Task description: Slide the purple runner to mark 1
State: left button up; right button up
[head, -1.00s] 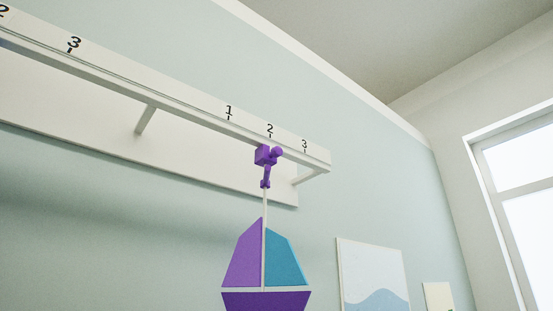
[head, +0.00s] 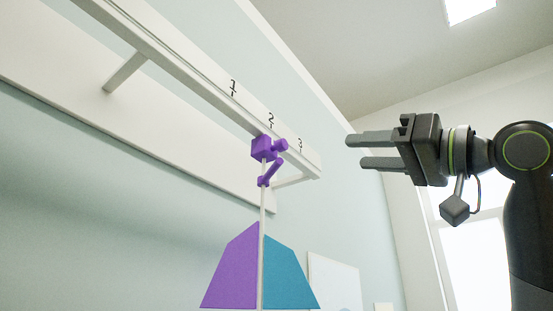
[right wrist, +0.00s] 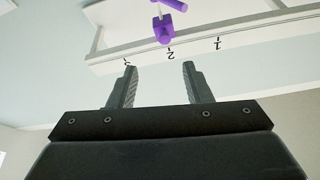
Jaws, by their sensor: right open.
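The purple runner (head: 264,148) hangs on the white rail (head: 185,75) at mark 2 (head: 271,119). It has a round knob on its side and a purple lever below. Mark 1 (head: 234,88) lies along the rail to its upper left. A sailboat with a purple sail (head: 233,268) and a blue sail hangs from the runner on a thin rod. My right gripper (head: 364,150) is open and empty, to the right of the runner and apart from it. In the right wrist view the runner (right wrist: 164,29) shows beyond the open fingers (right wrist: 158,85). My left gripper is not in view.
A mark 3 (head: 301,143) is near the rail's right end. White brackets (head: 125,72) join the rail to a white wall board (head: 60,80). A pale picture (head: 335,283) hangs low on the wall. Free air lies between gripper and rail.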

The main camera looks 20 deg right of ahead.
jog(key=s, duration=0.1)
jog(key=p, duration=1)
send_near(285, 145)
jog(key=x, duration=0.7)
jog(key=shift+w+r, duration=0.2)
jog(key=shift+w+a+r, duration=0.1)
jog(key=shift+w+a, duration=0.35)
jog(key=shift+a, duration=0.05)
jog(key=shift+d, duration=0.15)
jog(key=shift+c, duration=0.2)
grip_shut()
